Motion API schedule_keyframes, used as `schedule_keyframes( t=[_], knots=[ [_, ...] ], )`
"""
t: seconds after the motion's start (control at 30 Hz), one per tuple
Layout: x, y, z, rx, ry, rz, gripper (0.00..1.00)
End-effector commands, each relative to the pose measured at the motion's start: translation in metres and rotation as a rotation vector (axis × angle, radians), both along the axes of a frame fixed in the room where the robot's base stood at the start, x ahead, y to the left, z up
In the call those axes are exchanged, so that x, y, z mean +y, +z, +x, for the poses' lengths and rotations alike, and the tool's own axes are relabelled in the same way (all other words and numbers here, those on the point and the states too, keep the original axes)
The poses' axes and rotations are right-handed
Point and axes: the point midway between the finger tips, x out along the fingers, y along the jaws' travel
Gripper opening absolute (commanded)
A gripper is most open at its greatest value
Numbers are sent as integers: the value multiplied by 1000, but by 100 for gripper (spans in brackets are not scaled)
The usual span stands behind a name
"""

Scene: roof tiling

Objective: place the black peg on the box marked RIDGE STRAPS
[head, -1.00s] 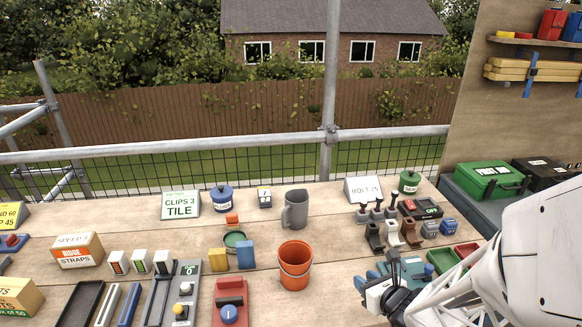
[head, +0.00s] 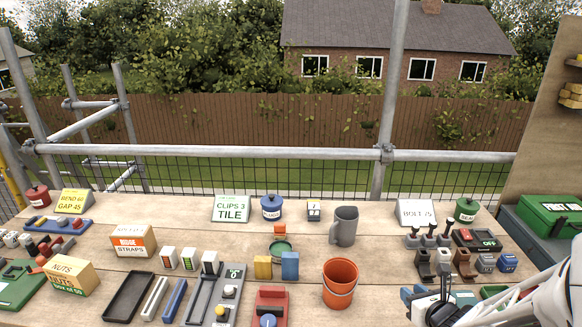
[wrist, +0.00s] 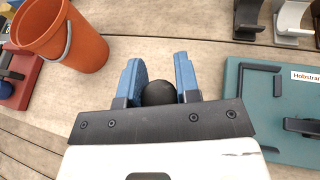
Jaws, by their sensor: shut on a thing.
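My gripper (head: 430,297) is at the lower right of the head view, well to the right of the box. In the wrist view, the blue fingers of my gripper (wrist: 160,78) are closed around the black peg (wrist: 159,93). Only its rounded dark end shows between them; the rest is hidden.
An orange bucket (head: 340,286) stands just left of my gripper. A grey mug (head: 344,227), blue and yellow blocks (head: 289,265), a grey switch panel (head: 218,295) and white blocks (head: 190,257) lie between gripper and box. A teal board (wrist: 270,115) is beside the gripper.

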Motion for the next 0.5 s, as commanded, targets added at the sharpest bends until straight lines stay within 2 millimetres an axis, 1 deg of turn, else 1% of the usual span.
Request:
schedule_keyframes(
  t=[0.03, 0.17, 0.3, 0.5],
  knots=[
    [-2, 3, 12, -3, -2, -2, 8],
    [-9, 12, 48, -1, -16, -5, 8],
    [-16, 24, 91, 0, -37, -6, 8],
    [-20, 44, 150, 1, -70, -7, 8]
  ],
)
